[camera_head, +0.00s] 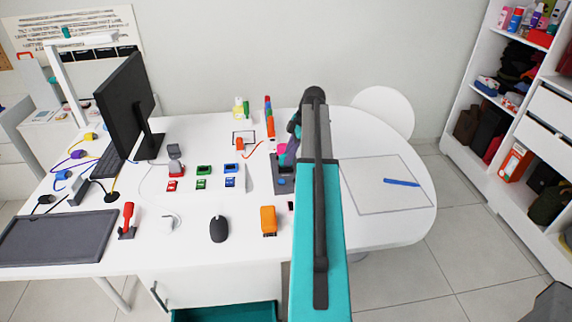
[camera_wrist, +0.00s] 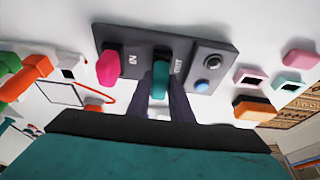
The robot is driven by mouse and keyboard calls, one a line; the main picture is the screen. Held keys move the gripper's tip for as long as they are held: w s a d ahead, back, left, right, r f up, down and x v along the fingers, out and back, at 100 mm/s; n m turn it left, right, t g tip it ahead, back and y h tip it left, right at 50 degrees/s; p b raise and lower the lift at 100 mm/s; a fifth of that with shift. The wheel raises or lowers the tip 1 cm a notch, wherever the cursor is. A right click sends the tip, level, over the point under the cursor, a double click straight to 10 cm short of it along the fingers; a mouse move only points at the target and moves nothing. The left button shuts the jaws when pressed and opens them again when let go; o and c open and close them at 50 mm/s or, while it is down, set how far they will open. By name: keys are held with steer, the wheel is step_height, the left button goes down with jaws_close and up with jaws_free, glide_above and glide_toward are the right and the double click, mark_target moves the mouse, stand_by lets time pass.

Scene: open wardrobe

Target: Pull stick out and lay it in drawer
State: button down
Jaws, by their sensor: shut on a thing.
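A dark grey panel (camera_wrist: 205,50) with white lettering lies on the white table; part of it also shows in the head view (camera_head: 282,186), beside my arm. A teal stick (camera_wrist: 161,70) stands at the panel's middle. My gripper (camera_wrist: 161,90) is shut on this stick, with one dark finger on each side. I cannot tell how deep the stick sits in the panel. A pink knob (camera_wrist: 109,68) is on the panel to the left, and two round buttons are to the right. A teal drawer (camera_head: 225,313) stands open below the table's front edge.
A monitor (camera_head: 128,100), a red-handled item (camera_head: 128,220), a mouse (camera_head: 219,229) and an orange block (camera_head: 268,220) are on the table. Small coloured blocks lie left of the panel. A blue bar (camera_head: 401,182) lies on the outlined area at right. Shelves stand far right.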

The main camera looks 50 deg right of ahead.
steer(key=shift+r+p, duration=0.3)
steer(key=shift+r, duration=0.5)
stand_by(0.6)
steer(key=shift+r+p, duration=0.7)
steer(key=shift+r, duration=1.05)
steer(key=w+a+m+b, duration=0.1)
steer(key=w+a, duration=0.2)
steer(key=a, duration=0.4)
steer(key=w+a+m+b, duration=0.1)
steer(key=w+a+m, duration=0.1)
steer(key=w+a, duration=0.35)
steer(key=a+r+m+h+b, duration=0.1)
steer(key=a+m+b, duration=0.1)
steer(key=a, duration=1.7)
steer(key=a+r+m+t+h+b, duration=0.1)
steer(key=a+m, duration=0.4)
steer(key=a, duration=1.5)
steer(key=shift+w+r+h+b, duration=0.35)
steer(key=shift+r+h+b, duration=0.15)
steer(key=shift+b, duration=0.85)
steer(key=shift+d, duration=0.15)
